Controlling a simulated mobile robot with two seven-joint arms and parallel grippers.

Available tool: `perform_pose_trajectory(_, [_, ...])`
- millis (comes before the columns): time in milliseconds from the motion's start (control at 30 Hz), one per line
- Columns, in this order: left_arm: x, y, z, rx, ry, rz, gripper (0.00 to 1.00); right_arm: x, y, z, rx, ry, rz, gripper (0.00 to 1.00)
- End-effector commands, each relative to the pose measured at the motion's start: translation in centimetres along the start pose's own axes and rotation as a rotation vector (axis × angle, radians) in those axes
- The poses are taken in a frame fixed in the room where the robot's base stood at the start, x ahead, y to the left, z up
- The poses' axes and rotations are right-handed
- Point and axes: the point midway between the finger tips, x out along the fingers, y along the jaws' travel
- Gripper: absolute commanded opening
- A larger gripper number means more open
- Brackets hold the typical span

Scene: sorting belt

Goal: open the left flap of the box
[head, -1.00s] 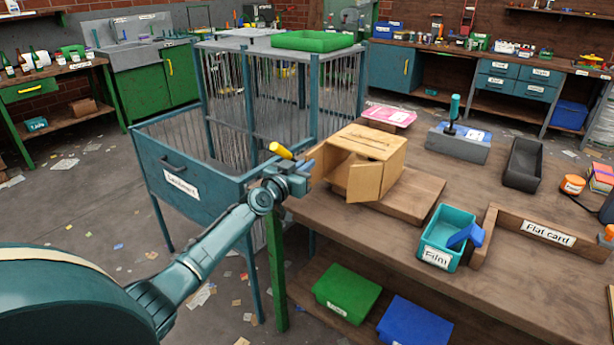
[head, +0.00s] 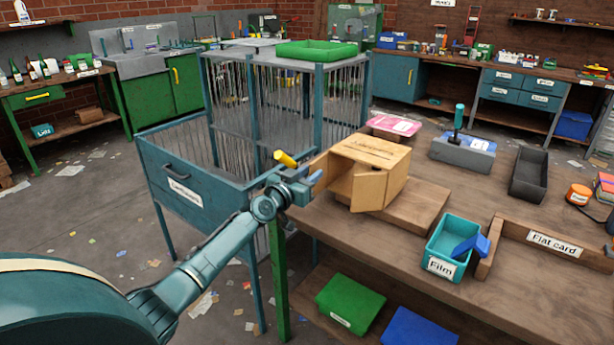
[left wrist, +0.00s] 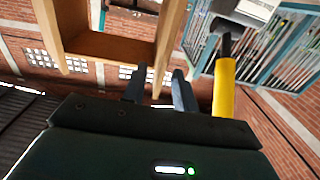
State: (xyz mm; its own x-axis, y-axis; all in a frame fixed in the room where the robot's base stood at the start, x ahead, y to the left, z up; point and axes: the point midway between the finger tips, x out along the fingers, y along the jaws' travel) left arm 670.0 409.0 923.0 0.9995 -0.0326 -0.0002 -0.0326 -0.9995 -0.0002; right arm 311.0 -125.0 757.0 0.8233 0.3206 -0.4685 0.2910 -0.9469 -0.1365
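The cardboard box (head: 385,158) stands on a wooden board on the bench, with its opening facing front left. Its left flap (head: 321,170) stands out from the left side of the opening. Its right flap (head: 369,190) is swung outward at the front. My left gripper (head: 314,181) is at the outer edge of the left flap. In the left wrist view, its two fingers (left wrist: 158,82) are apart, and a wooden panel edge (left wrist: 170,45) shows between them. I cannot tell whether they touch it. My right gripper is not in view.
A yellow handle (head: 286,158) is close behind my left gripper; it also shows in the left wrist view (left wrist: 223,86). A blue cage bin (head: 155,165) stands left of the bench. A teal film bin (head: 436,247) sits in front of the box.

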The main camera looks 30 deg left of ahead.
Motion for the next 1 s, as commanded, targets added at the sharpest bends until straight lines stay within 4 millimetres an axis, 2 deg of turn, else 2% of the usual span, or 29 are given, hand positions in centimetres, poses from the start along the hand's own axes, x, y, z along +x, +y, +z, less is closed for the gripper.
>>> perform_pose_trajectory(167, [-0.9,0.0,-0.1,-0.001,-0.002,-0.001,0.29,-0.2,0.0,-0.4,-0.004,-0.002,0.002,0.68])
perform_pose_trajectory(267, [-2.3,0.0,-0.2,0.001,-0.003,0.0,0.29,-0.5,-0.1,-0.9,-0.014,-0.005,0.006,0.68])
perform_pose_trajectory(433, [-5.6,0.0,-0.2,0.002,-0.004,0.001,0.29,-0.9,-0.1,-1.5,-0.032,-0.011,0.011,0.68])
perform_pose_trajectory(700, [-10.6,0.0,0.0,0.001,-0.002,0.001,0.29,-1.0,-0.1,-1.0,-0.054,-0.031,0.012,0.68])
perform_pose_trajectory(833, [-12.1,0.0,0.1,0.001,-0.001,0.0,0.29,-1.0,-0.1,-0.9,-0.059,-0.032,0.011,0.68])
perform_pose_trajectory(1000, [-13.1,0.0,0.0,0.001,0.001,0.0,0.29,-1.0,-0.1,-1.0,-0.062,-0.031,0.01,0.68])
